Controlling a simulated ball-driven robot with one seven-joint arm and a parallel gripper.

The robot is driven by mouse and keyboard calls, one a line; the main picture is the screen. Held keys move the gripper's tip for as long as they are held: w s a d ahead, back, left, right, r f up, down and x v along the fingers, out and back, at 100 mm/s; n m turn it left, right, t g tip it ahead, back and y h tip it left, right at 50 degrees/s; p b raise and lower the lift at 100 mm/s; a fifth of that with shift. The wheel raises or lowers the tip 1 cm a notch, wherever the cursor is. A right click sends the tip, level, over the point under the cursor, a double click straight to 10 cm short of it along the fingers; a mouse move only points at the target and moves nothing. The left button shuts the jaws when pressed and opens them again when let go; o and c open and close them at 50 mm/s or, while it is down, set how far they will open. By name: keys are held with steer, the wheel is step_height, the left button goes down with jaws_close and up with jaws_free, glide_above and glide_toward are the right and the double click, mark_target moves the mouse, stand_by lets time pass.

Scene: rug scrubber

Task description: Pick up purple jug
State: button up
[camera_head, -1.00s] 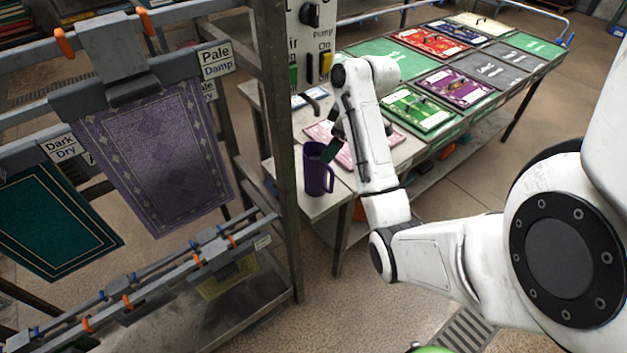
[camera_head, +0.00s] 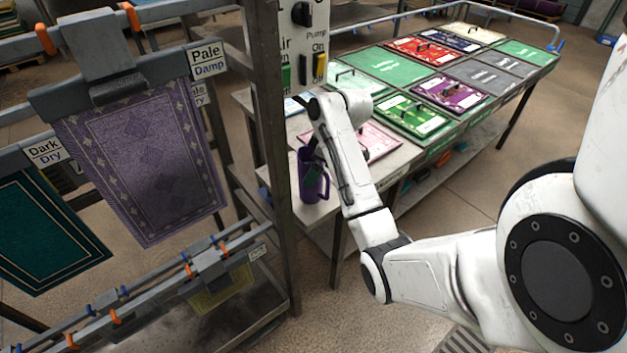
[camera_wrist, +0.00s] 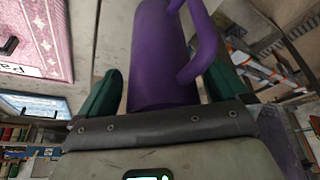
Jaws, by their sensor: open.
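The purple jug (camera_head: 303,188) stands upright on the near left end of the grey table, its handle towards the right. In the wrist view the jug (camera_wrist: 160,50) lies between the two dark green fingers of my gripper (camera_wrist: 162,88), with its handle towards the right finger. The fingers are open, with a gap showing beside the left one. Whether the right finger touches the handle is unclear. In the head view my gripper (camera_head: 314,168) is at the jug, partly hidden by my own arm.
A pink rug sample (camera_head: 375,139) lies behind the jug. A switch panel (camera_head: 303,50) is above. Several coloured rug samples cover the table to the right.

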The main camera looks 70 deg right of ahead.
steer(key=shift+c, duration=0.4)
steer(key=c, duration=1.6)
steer(key=shift+r, duration=0.1)
jaws_close()
